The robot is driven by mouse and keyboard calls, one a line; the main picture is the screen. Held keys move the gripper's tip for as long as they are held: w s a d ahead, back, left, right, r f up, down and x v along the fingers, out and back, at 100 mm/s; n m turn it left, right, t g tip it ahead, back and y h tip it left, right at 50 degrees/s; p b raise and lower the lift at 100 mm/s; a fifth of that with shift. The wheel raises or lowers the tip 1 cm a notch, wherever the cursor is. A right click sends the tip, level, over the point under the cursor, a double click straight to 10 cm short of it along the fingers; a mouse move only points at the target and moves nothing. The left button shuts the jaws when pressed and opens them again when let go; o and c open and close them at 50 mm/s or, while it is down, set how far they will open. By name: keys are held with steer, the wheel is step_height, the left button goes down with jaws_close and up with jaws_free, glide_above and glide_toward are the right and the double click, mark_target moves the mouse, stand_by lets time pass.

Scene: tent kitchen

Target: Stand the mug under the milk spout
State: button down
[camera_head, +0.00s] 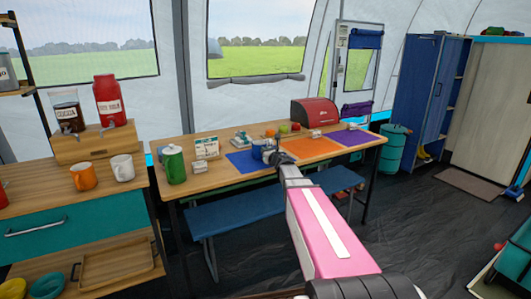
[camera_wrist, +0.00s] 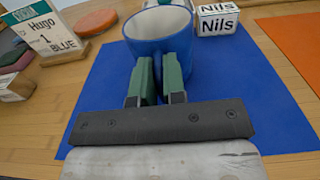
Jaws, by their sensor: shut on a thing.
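A blue mug (camera_wrist: 160,38) with a white inside stands upright on the blue mat (camera_wrist: 100,92) in the wrist view. My gripper (camera_wrist: 159,78) is shut on the near side of this mug; the fingers hide what part they grip. In the head view my gripper (camera_head: 272,155) is over the blue mat (camera_head: 240,165) on the long table, and the mug (camera_head: 257,146) shows partly behind it. A red dispenser (camera_head: 108,98) and a dark cocoa dispenser (camera_head: 68,115) stand on a wooden stand at left. Their spouts are small; the red one's label is hard to read.
An orange mug (camera_head: 83,177) and a white mug (camera_head: 122,167) stand on the counter before the dispensers. A green pot (camera_head: 174,164) stands at the table's left end. A Nils block (camera_wrist: 217,19) and a Hugo card (camera_wrist: 50,32) are near the mug. A blue bench (camera_head: 250,210) lies below.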

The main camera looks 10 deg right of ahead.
steer(key=shift+f, duration=0.1)
steer(key=c, duration=1.2)
jaws_free()
